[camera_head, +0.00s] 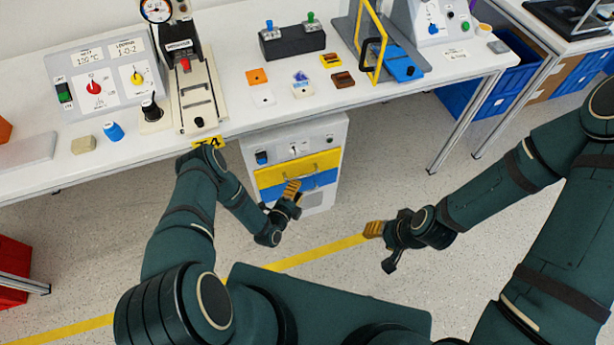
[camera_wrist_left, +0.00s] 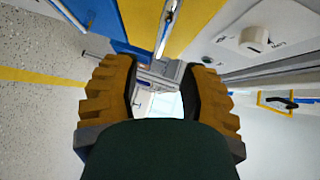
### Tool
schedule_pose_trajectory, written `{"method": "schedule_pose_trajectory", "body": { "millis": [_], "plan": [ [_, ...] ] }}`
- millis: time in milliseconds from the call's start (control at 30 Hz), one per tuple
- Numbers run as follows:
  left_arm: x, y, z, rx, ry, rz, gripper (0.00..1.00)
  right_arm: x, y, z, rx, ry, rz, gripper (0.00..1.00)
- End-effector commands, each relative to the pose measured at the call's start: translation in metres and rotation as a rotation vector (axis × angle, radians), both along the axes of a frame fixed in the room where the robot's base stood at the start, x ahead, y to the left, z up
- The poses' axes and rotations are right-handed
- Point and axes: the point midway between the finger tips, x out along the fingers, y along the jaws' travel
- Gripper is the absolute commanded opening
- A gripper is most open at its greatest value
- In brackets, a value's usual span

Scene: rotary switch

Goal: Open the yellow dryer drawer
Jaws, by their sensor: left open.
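The yellow dryer drawer (camera_head: 298,167) is the upper coloured front on the white dryer cabinet (camera_head: 332,145) under the table. It looks closed. A blue front (camera_head: 322,179) sits directly below it. My left gripper (camera_head: 291,190) is in front of these fronts and covers part of them. In the left wrist view the yellow drawer (camera_wrist_left: 193,20) lies ahead, with a metal bar handle (camera_wrist_left: 167,30) running along it. My left gripper (camera_wrist_left: 165,75) is open there, and no drawer front is clamped between its fingers. My right gripper (camera_head: 382,240) hangs away to the right; its finger gap is unclear.
The white table (camera_head: 250,122) above the dryer carries a switch box (camera_head: 105,75), a black joystick box (camera_head: 292,42) and several small blocks. Table legs (camera_head: 462,125) and blue bins (camera_head: 500,80) stand to the right. The floor around my right gripper is clear.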

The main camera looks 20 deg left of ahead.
Motion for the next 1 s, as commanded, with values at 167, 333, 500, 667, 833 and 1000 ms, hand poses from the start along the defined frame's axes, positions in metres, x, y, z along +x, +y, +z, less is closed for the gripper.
{"method": "schedule_pose_trajectory", "body": {
  "millis": [167,333,500,667,833,1000],
  "plan": [
    [0.034,-0.007,-0.007,0.0,-0.003,0.0,0.43,0.002,0.0,-0.012,-0.001,-0.005,-0.001,0.47],
    [0.057,-0.012,-0.01,0.0,-0.001,0.0,0.43,0.003,-0.001,-0.018,-0.002,-0.009,-0.002,0.47],
    [0.069,-0.014,-0.011,-0.001,0.001,0.0,0.43,0.004,-0.001,-0.021,-0.002,-0.009,-0.003,0.47],
    [0.072,-0.015,-0.01,0.0,0.002,0.001,0.43,0.004,-0.001,-0.021,-0.002,-0.01,-0.003,0.47],
    [0.072,-0.015,-0.01,-0.001,0.002,0.0,0.43,0.004,-0.001,-0.021,-0.002,-0.01,-0.003,0.47],
    [0.072,-0.015,-0.01,-0.001,0.002,0.0,0.0,0.004,-0.001,-0.021,-0.002,-0.01,-0.003,0.47]
  ]
}}
